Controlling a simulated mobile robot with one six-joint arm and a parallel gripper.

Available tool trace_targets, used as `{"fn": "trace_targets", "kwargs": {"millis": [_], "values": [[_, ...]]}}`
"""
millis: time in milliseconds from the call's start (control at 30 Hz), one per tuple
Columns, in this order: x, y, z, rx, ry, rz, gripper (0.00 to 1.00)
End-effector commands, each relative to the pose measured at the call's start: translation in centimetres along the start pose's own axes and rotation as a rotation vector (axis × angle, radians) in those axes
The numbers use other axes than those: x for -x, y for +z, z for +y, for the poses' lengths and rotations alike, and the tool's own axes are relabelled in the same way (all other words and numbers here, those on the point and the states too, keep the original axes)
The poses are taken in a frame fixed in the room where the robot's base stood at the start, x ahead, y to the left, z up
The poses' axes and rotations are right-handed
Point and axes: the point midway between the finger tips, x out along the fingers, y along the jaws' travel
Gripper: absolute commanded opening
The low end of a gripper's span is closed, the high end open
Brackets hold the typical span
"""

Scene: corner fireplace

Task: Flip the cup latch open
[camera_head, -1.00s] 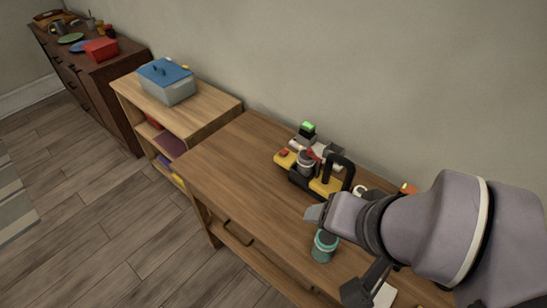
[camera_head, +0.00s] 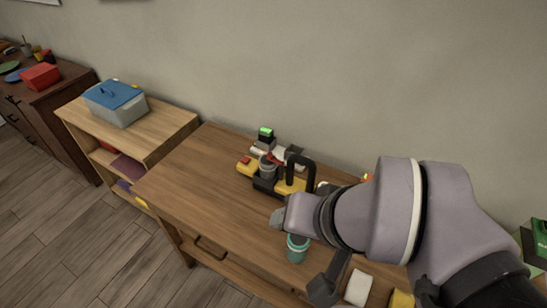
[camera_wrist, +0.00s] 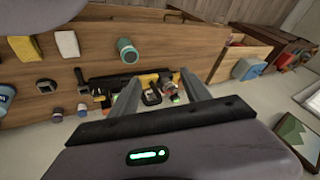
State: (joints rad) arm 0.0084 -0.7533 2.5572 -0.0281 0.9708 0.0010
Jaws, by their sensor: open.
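A yellow and black device (camera_head: 298,186) with a black arched handle stands on the wooden desk near the wall. A grey cup-like part (camera_head: 267,167) sits on it beside a small red piece (camera_head: 273,156), possibly the latch; I cannot tell its position. In the wrist view the device (camera_wrist: 152,92) shows small, beyond and partly behind my fingers. My gripper (camera_wrist: 158,78) is open and empty, its two fingers spread. In the head view my gripper's end (camera_head: 278,218) is in front of the device, apart from it, close to the teal jar.
A teal jar (camera_head: 298,248) stands near the desk's (camera_head: 190,180) front edge. A white block (camera_head: 358,288) and a yellow block (camera_head: 401,299) lie to its right. A blue-lidded bin (camera_head: 118,108) stands on a low shelf at left. The desk's left part is clear.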

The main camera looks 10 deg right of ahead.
Motion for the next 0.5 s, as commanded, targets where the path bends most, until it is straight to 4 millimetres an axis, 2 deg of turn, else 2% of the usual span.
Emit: {"fn": "trace_targets", "kwargs": {"millis": [33,133,267,300,367,500], "values": [[0.1,-0.6,-0.2,0.005,0.002,-0.001,0.44],[0.4,-3.4,-1.3,0.030,0.017,-0.011,0.24],[-0.3,-9.9,-3.5,0.094,0.049,-0.030,0.00],[-0.9,-12.1,-4.1,0.118,0.059,-0.035,0.00],[-2.2,-15.1,-5.0,0.152,0.072,-0.044,0.00],[-6.7,-21.5,-6.5,0.234,0.103,-0.066,0.00]]}}
